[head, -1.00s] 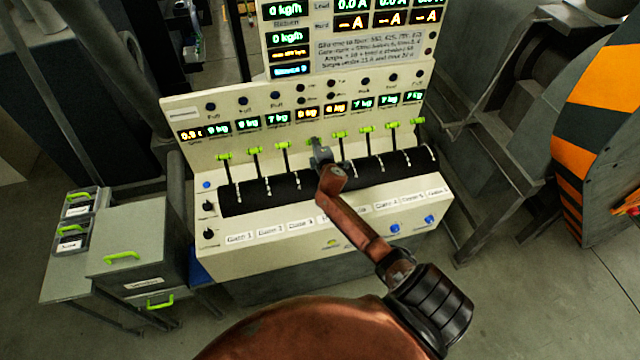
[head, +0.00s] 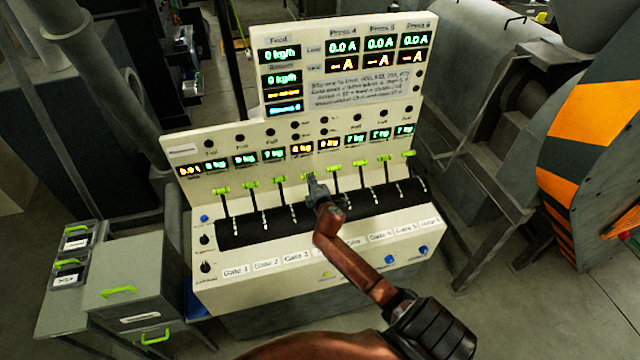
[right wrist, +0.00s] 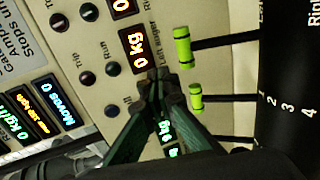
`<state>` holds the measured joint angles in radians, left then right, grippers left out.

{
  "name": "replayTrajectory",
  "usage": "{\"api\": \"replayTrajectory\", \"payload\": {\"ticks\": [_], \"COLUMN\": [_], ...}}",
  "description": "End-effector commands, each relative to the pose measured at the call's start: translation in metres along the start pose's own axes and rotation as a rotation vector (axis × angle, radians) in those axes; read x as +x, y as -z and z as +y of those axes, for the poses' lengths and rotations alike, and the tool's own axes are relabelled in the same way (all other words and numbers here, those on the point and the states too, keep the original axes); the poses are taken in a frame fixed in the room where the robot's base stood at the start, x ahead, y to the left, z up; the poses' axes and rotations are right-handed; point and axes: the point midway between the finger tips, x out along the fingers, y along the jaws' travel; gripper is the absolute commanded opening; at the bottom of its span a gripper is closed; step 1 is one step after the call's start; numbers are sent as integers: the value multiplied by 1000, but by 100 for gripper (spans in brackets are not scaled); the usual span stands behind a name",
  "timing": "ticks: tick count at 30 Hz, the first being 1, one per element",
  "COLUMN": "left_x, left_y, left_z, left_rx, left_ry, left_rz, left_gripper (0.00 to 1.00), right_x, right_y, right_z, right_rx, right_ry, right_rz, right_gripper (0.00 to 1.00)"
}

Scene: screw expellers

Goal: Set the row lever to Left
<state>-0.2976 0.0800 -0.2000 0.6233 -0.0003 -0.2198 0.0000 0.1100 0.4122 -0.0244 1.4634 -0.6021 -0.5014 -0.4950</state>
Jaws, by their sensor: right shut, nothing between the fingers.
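A row of levers with green handles stands along the black slotted drum (head: 350,205) of the cream console. I cannot read which one is the row lever. A middle lever's green handle (head: 307,176) is right by my right gripper (head: 312,180), which partly covers it. In the right wrist view, my right gripper (right wrist: 157,76) has its dark green fingers together and empty, over the panel face. One green handle (right wrist: 182,46) and a second green handle (right wrist: 195,98) are to the right of the fingertips, apart from them in the picture. My left gripper is out of view.
Small lit displays (head: 301,148) and buttons line the panel above the levers. Gate labels (head: 267,261) and blue buttons (head: 390,259) are on the front. A grey cabinet (head: 125,275) stands at the left, and a striped orange guard (head: 590,130) at the right.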

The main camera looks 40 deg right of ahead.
Motion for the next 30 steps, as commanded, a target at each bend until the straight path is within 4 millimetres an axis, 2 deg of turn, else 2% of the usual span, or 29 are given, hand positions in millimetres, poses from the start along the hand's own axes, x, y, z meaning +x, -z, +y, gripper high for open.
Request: {"api": "replayTrajectory", "payload": {"ticks": [5, 12, 18, 30], "left_x": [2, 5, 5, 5], "left_y": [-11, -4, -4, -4], "left_z": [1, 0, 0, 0], "left_rx": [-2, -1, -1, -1], "left_ry": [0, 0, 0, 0], "left_rz": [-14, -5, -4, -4], "left_gripper": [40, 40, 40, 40], "right_x": [-35, -66, -76, -76], "right_y": [-7, -7, -6, -5], "right_z": [7, 18, 21, 22], "right_rx": [-1, 1, 0, 0], "right_ry": [2, 2, 4, 3], "right_rz": [-7, -9, -9, -7], "right_gripper": [0, 0, 0, 0]}}
